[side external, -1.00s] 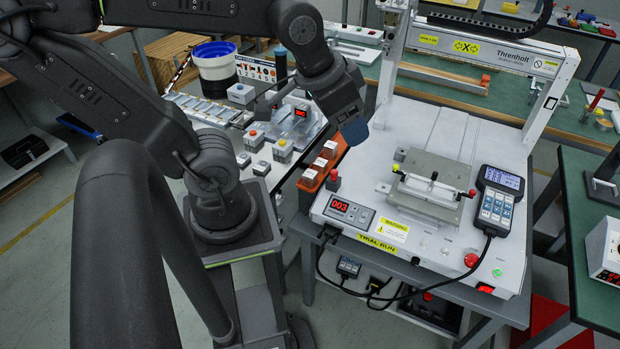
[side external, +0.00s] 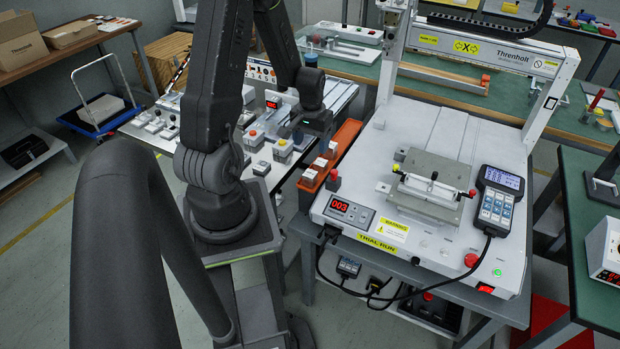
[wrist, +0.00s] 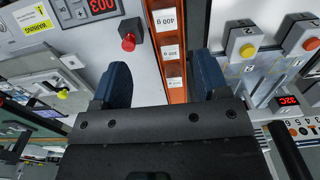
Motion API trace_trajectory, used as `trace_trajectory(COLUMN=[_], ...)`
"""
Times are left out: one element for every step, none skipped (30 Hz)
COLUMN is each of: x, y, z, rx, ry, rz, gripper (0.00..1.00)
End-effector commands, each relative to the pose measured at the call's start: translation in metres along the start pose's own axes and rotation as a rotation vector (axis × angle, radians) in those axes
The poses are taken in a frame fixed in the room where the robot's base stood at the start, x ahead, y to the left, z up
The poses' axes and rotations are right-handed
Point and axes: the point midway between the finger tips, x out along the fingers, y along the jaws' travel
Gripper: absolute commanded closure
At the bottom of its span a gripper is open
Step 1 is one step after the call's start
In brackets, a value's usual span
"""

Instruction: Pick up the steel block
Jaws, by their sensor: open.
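Several small grey blocks with white weight labels sit in a row in an orange rack (side external: 348,133); one labelled block (side external: 308,177) is at its near end. In the wrist view, labelled blocks (wrist: 170,52) run down the orange strip, and one label seems to read 400 g. I cannot tell which block is the steel one. My gripper (wrist: 162,78) is open and empty, its two blue fingers apart with the rack showing between them. In the side view my gripper (side external: 312,122) hangs near the rack's left side; its fingertips are not clear there.
The white gantry machine (side external: 440,125) with a clamp fixture (side external: 430,188) stands right of the rack. A red knob (wrist: 128,42) is close to the rack. Button boxes (side external: 283,148) stand to the left. A handheld pendant (side external: 497,200) lies at the machine's right.

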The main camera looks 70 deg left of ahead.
Motion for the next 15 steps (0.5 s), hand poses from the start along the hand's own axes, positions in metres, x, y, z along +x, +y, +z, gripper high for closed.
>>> trace_trajectory(x=[0.009, 0.014, 0.022, 0.028, 0.034, 0.042, 0.047, 0.052, 0.059, 0.062, 0.066, 0.07, 0.072, 0.074, 0.076], y=[0.0, 0.0, 0.0, 0.0, 0.0, 0.0, 0.0, 0.0, 0.0, 0.0, 0.0, 0.0, 0.0, 0.0, 0.0], z=[0.001, 0.001, 0.002, 0.001, 0.001, 0.001, 0.001, 0.001, 0.001, 0.001, 0.001, 0.001, 0.0, 0.0, 0.0], rx=[0.0, 0.001, 0.001, 0.001, 0.001, 0.001, 0.002, 0.002, 0.002, 0.002, 0.002, 0.002, 0.002, 0.002, 0.002], ry=[-0.005, -0.006, -0.007, -0.007, -0.007, -0.006, -0.007, -0.006, -0.006, -0.004, -0.005, -0.003, -0.002, -0.002, -0.002], rz=[0.0, 0.001, 0.001, 0.001, 0.001, 0.001, 0.001, 0.001, 0.001, 0.0, 0.0, 0.0, 0.0, 0.0, 0.0], gripper=[0.32, 0.32, 0.32, 0.32, 0.32, 0.32, 0.32, 0.32, 0.32, 0.32, 0.32, 0.32, 0.32, 0.32, 0.32])
